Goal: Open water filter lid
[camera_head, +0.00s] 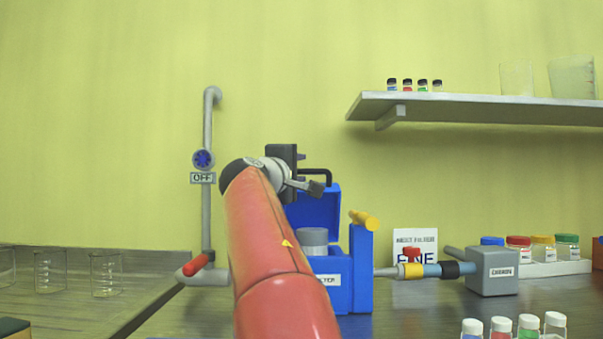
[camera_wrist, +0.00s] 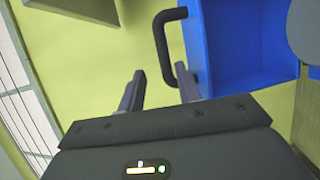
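The blue water filter box (camera_head: 362,270) stands on the counter behind my arm, its label partly hidden. Its blue lid (camera_head: 322,207) stands raised at the back, with a grey cylinder (camera_head: 313,238) showing in the open box. The black lid handle (camera_head: 318,172) is at the lid's top edge. My gripper (camera_head: 304,184) is beside the handle at lid height. In the wrist view, the fingers (camera_wrist: 160,78) are apart, and the handle (camera_wrist: 162,38) passes close to the right finger. I cannot tell whether they touch. The blue lid also shows there (camera_wrist: 235,45).
A pipe with a blue valve (camera_head: 203,159) and OFF sign rises at left. A red-handled tap (camera_head: 195,265) is below it. Right of the filter are a yellow handle (camera_head: 364,220), a hose and a grey box (camera_head: 492,271). Beakers (camera_head: 50,270) stand at far left; a shelf (camera_head: 470,108) hangs upper right.

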